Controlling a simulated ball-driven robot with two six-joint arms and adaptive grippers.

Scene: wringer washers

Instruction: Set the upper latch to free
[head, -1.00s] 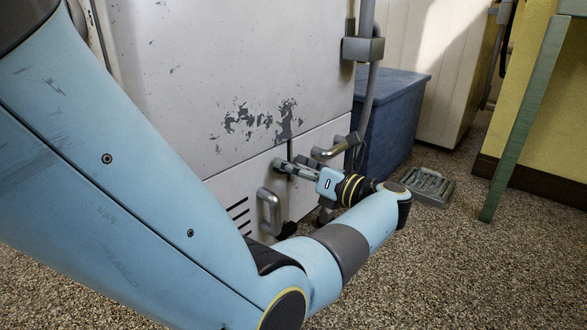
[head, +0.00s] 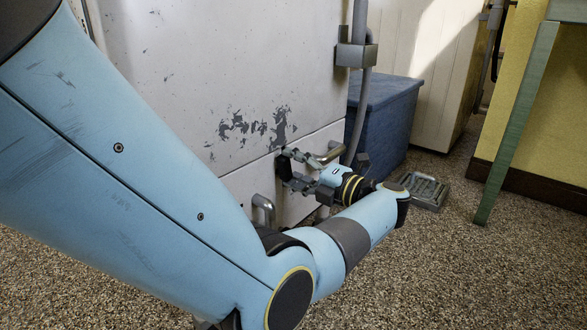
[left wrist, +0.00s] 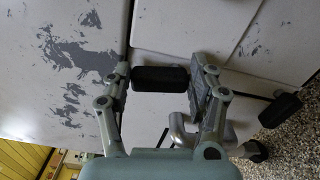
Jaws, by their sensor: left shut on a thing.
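The upper latch (left wrist: 160,78) is a black bar on the white washer's front, beside the panel seams. It lies between the two fingers of my left gripper (left wrist: 162,82) in the left wrist view, which are shut on its two ends. In the head view my left gripper (head: 288,167) is at the washer front, just below the peeled paint, and largely covers the latch. A second, lower black latch (left wrist: 280,110) shows at the right of the left wrist view. My right gripper is not in view.
Metal handles stick out close to the gripper: one beside it (head: 330,152) and one lower left (head: 263,208). A grey pipe (head: 356,110) runs down the washer's right side. A blue box (head: 390,112) and a grey pedal-like piece (head: 429,190) stand to the right on open speckled floor.

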